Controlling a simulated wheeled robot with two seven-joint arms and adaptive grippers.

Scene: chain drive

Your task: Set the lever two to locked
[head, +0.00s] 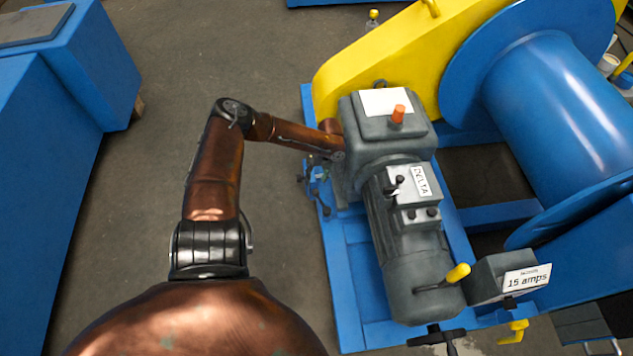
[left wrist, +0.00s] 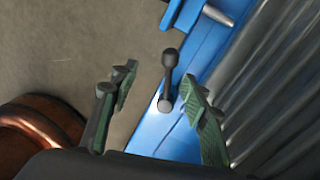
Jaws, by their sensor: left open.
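A small dark lever (left wrist: 169,75) with a rounded knob stands on a blue frame in the left wrist view. My left gripper (left wrist: 158,90) is open, with one green-padded finger on each side of the lever and visible gaps between. In the head view my left arm reaches to the left side of the grey gearbox, and its gripper there is small and partly hidden. Small dark handles (head: 325,208) show beside the gearbox on the blue frame. No label shows which lever is two. My right gripper is not in view.
The grey motor (head: 415,250) has a yellow-handled lever (head: 458,273) at its lower end and a "DELTA" label. A grey box with a "15 amps" label (head: 527,280) and a blue drum (head: 560,110) are at the right. Open floor lies left of the machine.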

